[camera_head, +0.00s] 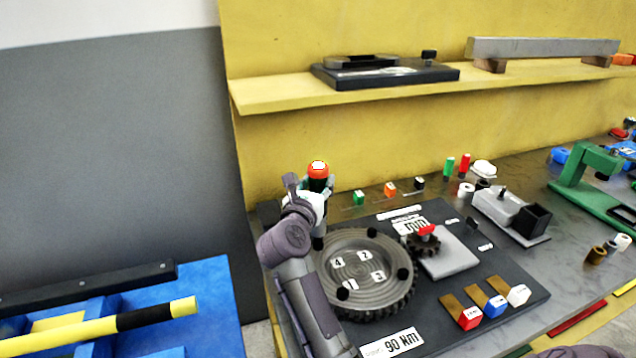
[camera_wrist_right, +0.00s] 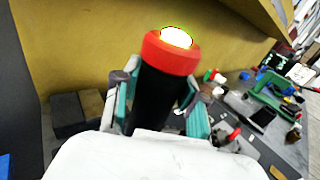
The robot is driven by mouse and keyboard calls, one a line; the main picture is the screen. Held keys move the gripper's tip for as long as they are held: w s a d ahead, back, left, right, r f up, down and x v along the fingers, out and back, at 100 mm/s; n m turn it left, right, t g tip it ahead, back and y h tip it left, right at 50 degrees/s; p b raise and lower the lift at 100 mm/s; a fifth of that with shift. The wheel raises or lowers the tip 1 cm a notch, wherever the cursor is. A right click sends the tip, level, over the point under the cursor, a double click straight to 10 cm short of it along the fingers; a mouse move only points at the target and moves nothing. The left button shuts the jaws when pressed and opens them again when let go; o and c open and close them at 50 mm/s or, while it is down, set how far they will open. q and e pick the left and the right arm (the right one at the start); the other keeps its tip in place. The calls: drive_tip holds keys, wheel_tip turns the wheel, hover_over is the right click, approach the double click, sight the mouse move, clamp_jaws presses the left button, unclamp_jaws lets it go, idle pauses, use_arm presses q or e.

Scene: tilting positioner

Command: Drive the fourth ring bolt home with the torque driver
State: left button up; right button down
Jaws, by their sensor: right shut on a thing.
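The torque driver (camera_head: 318,170) is black with an orange-red cap and a bright lit top. My right gripper (camera_head: 317,190) is shut on its body and holds it upright over the far-left edge of the ring (camera_head: 362,265), near label 4 (camera_head: 338,262). The right wrist view shows the driver (camera_wrist_right: 160,95) between the two teal-padded fingers of my right gripper (camera_wrist_right: 157,98). Black bolt heads show at the ring's far (camera_head: 371,232), right (camera_head: 403,274) and near-left (camera_head: 342,294) sides. The driver's tip and the fourth bolt are mostly hidden by my arm. My left gripper is out of view.
The ring lies on a dark plate with a small gear (camera_head: 424,244), a grey block (camera_head: 449,254) and several coloured tags. A yellow shelf (camera_head: 290,95) runs behind and above. A green press-like frame (camera_head: 590,165) stands right. A blue rack (camera_head: 210,295) is at left.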

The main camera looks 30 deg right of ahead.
sight(318, 166)
drive_tip(key=shift+s+f+b, duration=0.1)
drive_tip(key=shift+f+b, duration=0.45)
drive_tip(key=shift+f, duration=0.2)
idle(2.3)
drive_tip(key=shift+r, duration=0.1)
drive_tip(key=shift+r+p, duration=2.55)
drive_tip(key=shift+r, duration=0.6)
drive_tip(key=shift+f, duration=0.1)
